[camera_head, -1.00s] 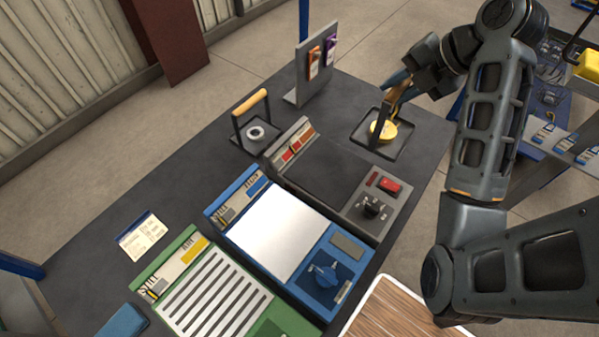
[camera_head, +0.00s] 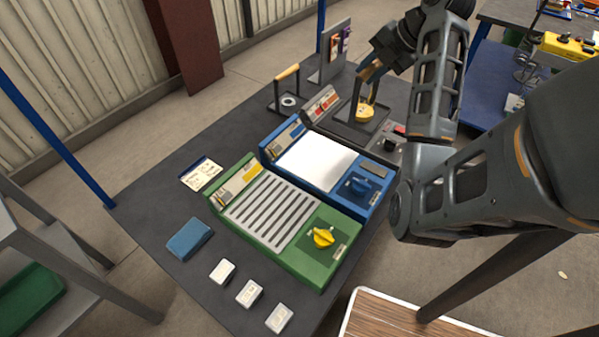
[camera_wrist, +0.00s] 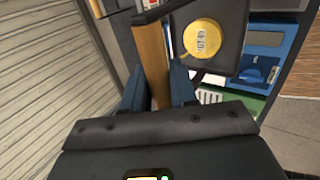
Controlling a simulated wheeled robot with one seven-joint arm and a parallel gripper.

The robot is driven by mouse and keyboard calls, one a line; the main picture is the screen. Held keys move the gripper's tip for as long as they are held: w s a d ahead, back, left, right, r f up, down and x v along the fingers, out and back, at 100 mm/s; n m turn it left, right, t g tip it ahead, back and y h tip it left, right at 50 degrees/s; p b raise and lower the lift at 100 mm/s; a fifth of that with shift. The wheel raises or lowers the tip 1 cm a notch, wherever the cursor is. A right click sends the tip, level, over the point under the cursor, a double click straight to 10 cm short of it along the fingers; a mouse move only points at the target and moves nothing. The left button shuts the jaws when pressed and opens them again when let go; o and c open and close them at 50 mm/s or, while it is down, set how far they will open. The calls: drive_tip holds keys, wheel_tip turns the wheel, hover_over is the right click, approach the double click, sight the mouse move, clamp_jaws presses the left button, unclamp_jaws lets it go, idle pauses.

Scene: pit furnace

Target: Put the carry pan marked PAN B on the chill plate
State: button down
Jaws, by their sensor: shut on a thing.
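My gripper (camera_head: 376,68) is shut on the wooden handle of a dark carry pan (camera_wrist: 232,58), which holds a yellow disc (camera_head: 364,113). The disc also shows in the wrist view (camera_wrist: 202,38), with marks I cannot read. The pan appears raised, over or near the red-marked station. A second carry pan with a wooden handle (camera_head: 287,72) and a grey ring (camera_head: 289,101) stands at the back left. No PAN B marking is legible. The blue station (camera_head: 345,205) has a smooth white plate (camera_head: 315,162); its label is too small to read as the chill plate.
The green station (camera_head: 285,262) with a slotted plate (camera_head: 270,210) is in front of the blue one. A tag stand (camera_head: 335,65) is at the back. A card (camera_head: 201,174), blue block (camera_head: 190,240) and small white boxes (camera_head: 250,292) lie left and front. The white plate is empty.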

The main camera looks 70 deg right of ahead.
drive_tip(key=w+a+f+p, duration=0.2)
drive_tip(key=w+a+f, duration=0.6)
drive_tip(key=f, duration=0.3)
drive_tip(key=shift+w+a+p, duration=0.2)
drive_tip(key=shift+a+p, duration=0.05)
drive_tip(key=shift+p, duration=0.05)
drive_tip(key=shift+f, duration=0.1)
drive_tip(key=c, duration=0.9)
unclamp_jaws()
